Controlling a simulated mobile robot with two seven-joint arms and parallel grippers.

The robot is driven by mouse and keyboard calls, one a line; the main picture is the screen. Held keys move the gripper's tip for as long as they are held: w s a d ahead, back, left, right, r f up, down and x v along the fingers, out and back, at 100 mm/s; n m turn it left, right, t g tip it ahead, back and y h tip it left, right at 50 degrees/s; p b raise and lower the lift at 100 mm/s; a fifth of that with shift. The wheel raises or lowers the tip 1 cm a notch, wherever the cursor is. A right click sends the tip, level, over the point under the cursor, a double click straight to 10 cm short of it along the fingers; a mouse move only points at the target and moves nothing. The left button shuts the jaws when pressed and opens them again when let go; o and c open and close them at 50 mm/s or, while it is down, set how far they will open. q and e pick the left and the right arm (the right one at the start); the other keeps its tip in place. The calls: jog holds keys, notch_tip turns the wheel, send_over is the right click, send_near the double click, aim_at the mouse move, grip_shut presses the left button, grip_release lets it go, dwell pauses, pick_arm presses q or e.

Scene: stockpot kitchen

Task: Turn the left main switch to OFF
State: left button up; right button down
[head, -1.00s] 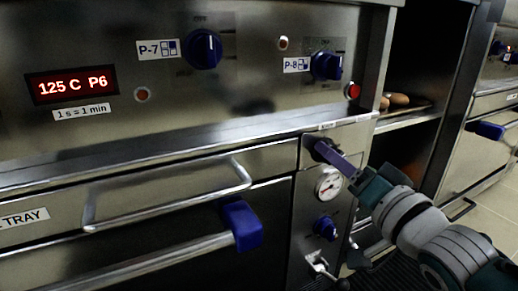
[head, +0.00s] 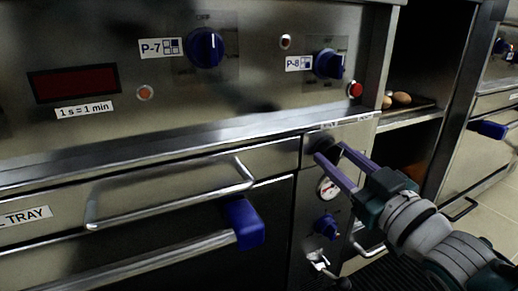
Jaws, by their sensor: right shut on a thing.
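The left main switch is on the narrow steel panel (head: 318,140) right of the drawer front, mostly hidden by my right gripper. My right gripper (head: 330,153) reaches in from the lower right. Its two purple fingers are shut on the switch, one on each side of it. The small lettering above the switch is too small to read, so I cannot read its position from the label. My left gripper is not in view.
A pressure gauge (head: 326,188) and a blue knob (head: 326,227) sit just below the switch. Knobs P-7 (head: 206,47) and P-8 (head: 328,64) are above. A drawer handle (head: 170,196) and a blue-ended oven handle (head: 245,223) stick out at left.

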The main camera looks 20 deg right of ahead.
jog(key=shift+n+y, duration=0.4)
jog(key=shift+n, duration=1.8)
jog(key=shift+c, duration=2)
grip_release()
jog(key=shift+s+d, duration=0.1)
jog(key=shift+s, duration=0.2)
jog(key=s+f+p, duration=0.1)
jog(key=s+p, duration=0.2)
jog(key=s, duration=0.6)
jog(key=shift+d, duration=0.35)
